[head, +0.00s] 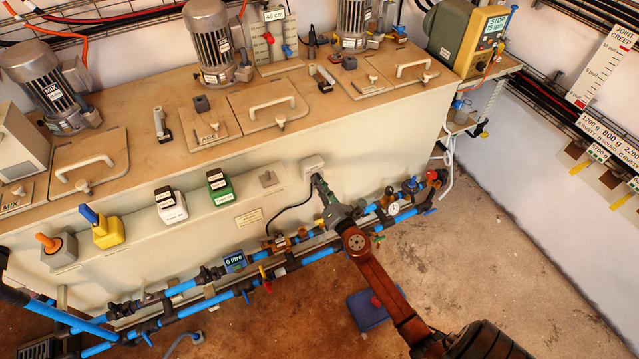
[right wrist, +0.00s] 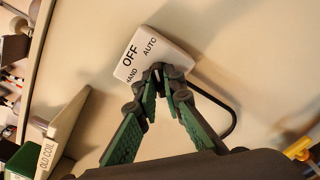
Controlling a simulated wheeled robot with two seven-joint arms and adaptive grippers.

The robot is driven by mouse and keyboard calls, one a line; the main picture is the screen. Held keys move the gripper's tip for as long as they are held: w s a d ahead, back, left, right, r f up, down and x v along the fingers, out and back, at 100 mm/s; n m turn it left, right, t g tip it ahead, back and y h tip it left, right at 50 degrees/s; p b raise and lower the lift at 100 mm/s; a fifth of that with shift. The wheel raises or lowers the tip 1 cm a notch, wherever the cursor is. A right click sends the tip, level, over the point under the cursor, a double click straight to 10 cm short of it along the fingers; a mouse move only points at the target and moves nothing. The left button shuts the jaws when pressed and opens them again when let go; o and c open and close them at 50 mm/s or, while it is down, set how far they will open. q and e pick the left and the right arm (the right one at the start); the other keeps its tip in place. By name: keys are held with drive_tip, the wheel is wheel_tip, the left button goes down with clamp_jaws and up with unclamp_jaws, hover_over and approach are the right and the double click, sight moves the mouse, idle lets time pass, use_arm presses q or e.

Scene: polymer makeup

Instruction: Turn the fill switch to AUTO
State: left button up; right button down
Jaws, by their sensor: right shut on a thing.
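The fill switch (head: 311,163) is a small white box on the front wall of the long cream tank. It shows larger in the right wrist view (right wrist: 141,50), with the labels OFF, AUTO and part of HAND on its face. My right gripper (right wrist: 160,76) reaches the lower edge of this face, its fingertips close together on the switch's knob. The fingers hide the knob, so I cannot tell which label it points to. In the head view my right gripper (head: 317,182) meets the box from below right. My left gripper is not in view.
Blue pipes with valves and a gauge (head: 393,208) run along the tank front beneath the switch. A black cable (head: 285,217) hangs from the box. Green (head: 220,188) and white (head: 171,206) switch boxes sit to its left. The floor at right is mostly clear.

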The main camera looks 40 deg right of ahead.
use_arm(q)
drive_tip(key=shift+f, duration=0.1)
use_arm(e)
drive_tip(key=shift+f, duration=0.1)
drive_tip(key=shift+m, duration=1)
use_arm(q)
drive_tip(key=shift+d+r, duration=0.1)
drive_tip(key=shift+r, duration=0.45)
use_arm(e)
drive_tip(key=c, duration=2)
unclamp_jaws()
drive_tip(key=shift+c, duration=0.2)
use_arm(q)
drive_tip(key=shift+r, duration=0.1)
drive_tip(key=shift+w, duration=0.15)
use_arm(e)
drive_tip(key=v, duration=1.2)
drive_tip(key=shift+d, duration=0.1)
